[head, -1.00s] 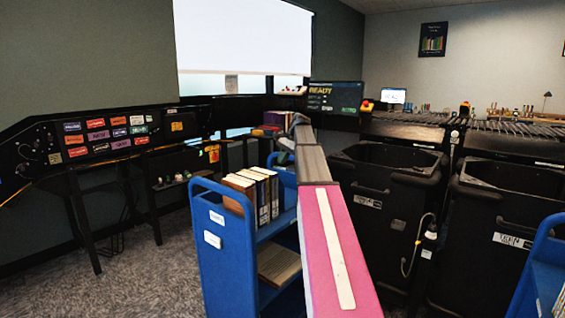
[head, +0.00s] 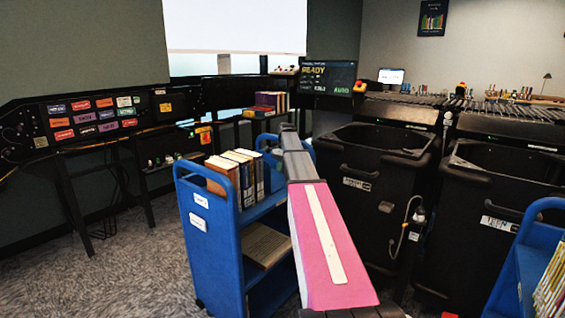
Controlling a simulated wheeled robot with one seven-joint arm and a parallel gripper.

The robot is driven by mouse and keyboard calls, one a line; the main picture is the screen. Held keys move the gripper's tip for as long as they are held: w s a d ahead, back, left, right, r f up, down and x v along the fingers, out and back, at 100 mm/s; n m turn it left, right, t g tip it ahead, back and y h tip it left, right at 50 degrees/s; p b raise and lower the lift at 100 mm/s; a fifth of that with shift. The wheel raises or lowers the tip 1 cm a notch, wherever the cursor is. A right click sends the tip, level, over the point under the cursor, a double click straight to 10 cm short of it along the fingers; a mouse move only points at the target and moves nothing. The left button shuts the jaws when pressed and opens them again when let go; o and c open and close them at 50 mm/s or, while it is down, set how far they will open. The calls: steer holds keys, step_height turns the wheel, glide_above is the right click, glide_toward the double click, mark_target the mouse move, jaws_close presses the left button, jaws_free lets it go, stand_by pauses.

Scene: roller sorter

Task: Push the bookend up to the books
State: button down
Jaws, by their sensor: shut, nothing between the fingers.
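A short row of upright books (head: 237,175), with brown, cream and dark blue covers, stands on the top shelf of the blue cart (head: 212,235). A second small group of books (head: 269,104), some lying flat and some upright, is farther back near the dark screen. I cannot make out a bookend in this view. My arm, pink with a pale strip and grey farther out, runs from the lower right toward the back, passing just right of the blue cart. My gripper is hidden beyond the far end of the arm.
A large book (head: 262,245) lies on the cart's lower shelf. Black bins (head: 372,185) stand close on the right. Another blue cart (head: 515,270) with books is at the right edge. A dark panel with coloured labels (head: 92,118) lines the left. Carpet is clear at left.

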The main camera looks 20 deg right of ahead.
mark_target(273, 184)
steer(key=shift+x, duration=2)
steer(key=s+a, duration=0.1)
steer(key=a, duration=0.1)
steer(key=s+a, duration=0.1)
steer(key=a, duration=0.1)
steer(key=shift+s, duration=0.35)
